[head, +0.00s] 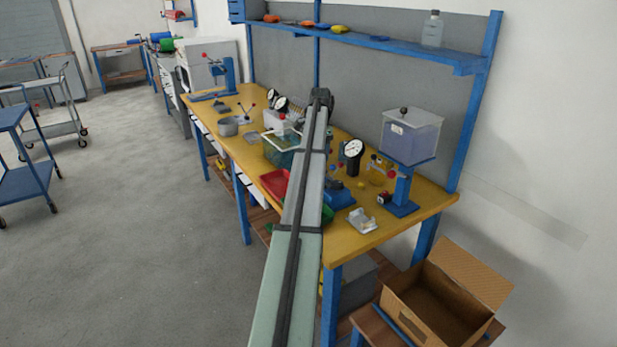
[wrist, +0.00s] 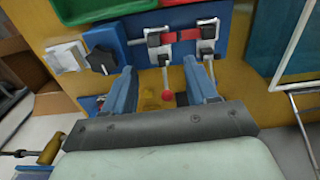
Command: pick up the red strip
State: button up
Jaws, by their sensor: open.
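The red strip (wrist: 183,36) shows in the wrist view at the top middle. It lies across a blue fixture (wrist: 228,22), between two metal toggle clamps with dark pads, the left clamp (wrist: 160,42) and the right clamp (wrist: 207,34). A red ball knob (wrist: 168,95) on a clamp lever shows between my fingers. My gripper (wrist: 160,68) is open, its two blue fingers apart and nothing held between them. The strip is beyond the fingertips, apart from them in the picture. In the head view I cannot make out the strip or my gripper; my arm covers part of the bench.
A green bin (wrist: 95,10) is beside the fixture at top left of the wrist view. A black knob (wrist: 101,60) stands near the left finger. In the head view, the yellow bench (head: 420,212) carries a dial gauge (head: 352,150) and a hopper (head: 410,138). An open carton (head: 425,318) stands below.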

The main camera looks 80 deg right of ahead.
jog(key=f, duration=0.2)
jog(key=s+f, duration=0.1)
jog(key=f, duration=0.5)
jog(key=shift+s, duration=0.15)
jog(key=shift+s+a+f, duration=0.1)
jog(key=shift+a+f, duration=0.05)
jog(key=shift+f, duration=1.2)
jog(key=shift+s+a+f, duration=0.1)
jog(key=shift+a+f, duration=0.05)
jog(key=shift+f, duration=1.15)
